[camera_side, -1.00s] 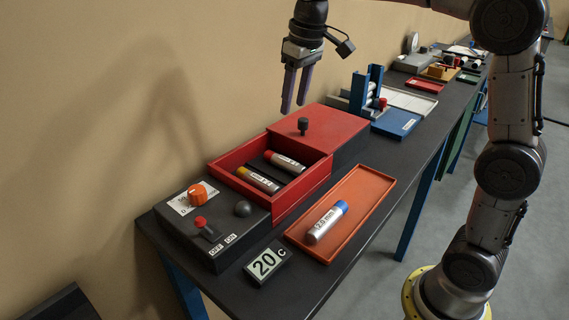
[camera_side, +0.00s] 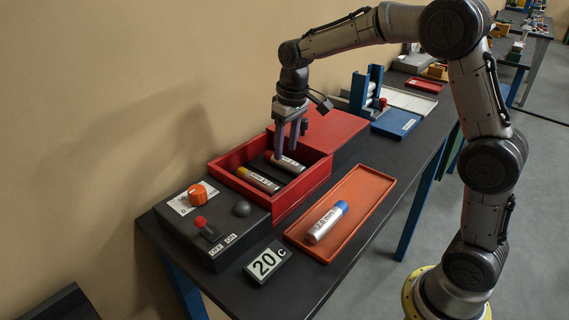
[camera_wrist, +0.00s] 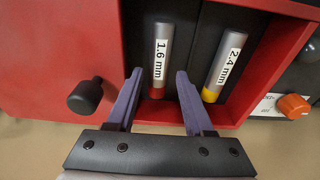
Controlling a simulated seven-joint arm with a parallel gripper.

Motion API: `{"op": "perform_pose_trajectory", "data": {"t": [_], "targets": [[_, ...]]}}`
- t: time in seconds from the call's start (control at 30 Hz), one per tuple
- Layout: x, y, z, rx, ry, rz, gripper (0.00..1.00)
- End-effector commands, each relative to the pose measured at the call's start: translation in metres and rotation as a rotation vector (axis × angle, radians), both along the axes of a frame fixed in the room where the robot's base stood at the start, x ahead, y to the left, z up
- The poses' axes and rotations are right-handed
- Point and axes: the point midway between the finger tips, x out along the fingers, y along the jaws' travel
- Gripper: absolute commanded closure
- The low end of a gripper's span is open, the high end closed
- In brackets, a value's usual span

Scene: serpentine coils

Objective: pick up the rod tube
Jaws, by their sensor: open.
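My gripper (camera_side: 286,139) is open above the red box (camera_side: 225,163), its fingers on either side of the red-capped tube's end. In the wrist view, my gripper (camera_wrist: 157,75) has the tube labelled 1.6 mm (camera_wrist: 162,58), with a red end, between its fingertips. That tube also shows in the side view (camera_side: 290,164), partly behind the fingers. A yellow-ended tube labelled 2.4 mm (camera_wrist: 226,62) lies beside it in the box, and shows in the side view (camera_side: 258,180). A blue-capped tube (camera_side: 327,222), its label reading about 2.0 mm, lies in the orange tray (camera_side: 362,191). Contact with the tube cannot be told.
A control box (camera_side: 222,243) with an orange knob (camera_side: 197,195) stands in front of the red box. A display reading 20 C (camera_side: 266,263) sits near the front edge. The box's red lid (camera_side: 340,128) has a black knob (camera_wrist: 85,97). A blue stand (camera_side: 359,95) is farther back.

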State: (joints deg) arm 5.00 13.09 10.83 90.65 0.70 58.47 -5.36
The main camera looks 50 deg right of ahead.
Motion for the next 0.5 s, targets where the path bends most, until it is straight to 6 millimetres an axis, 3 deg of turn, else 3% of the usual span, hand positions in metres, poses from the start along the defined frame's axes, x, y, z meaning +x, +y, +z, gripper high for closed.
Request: {"op": "perform_pose_trajectory", "data": {"t": [0.2, 0.5], "targets": [[0.002, -0.002, -0.032, 0.001, 0.005, 0.000, 0.48], [0.004, -0.001, -0.040, 0.000, 0.001, 0.000, 0.48]]}}
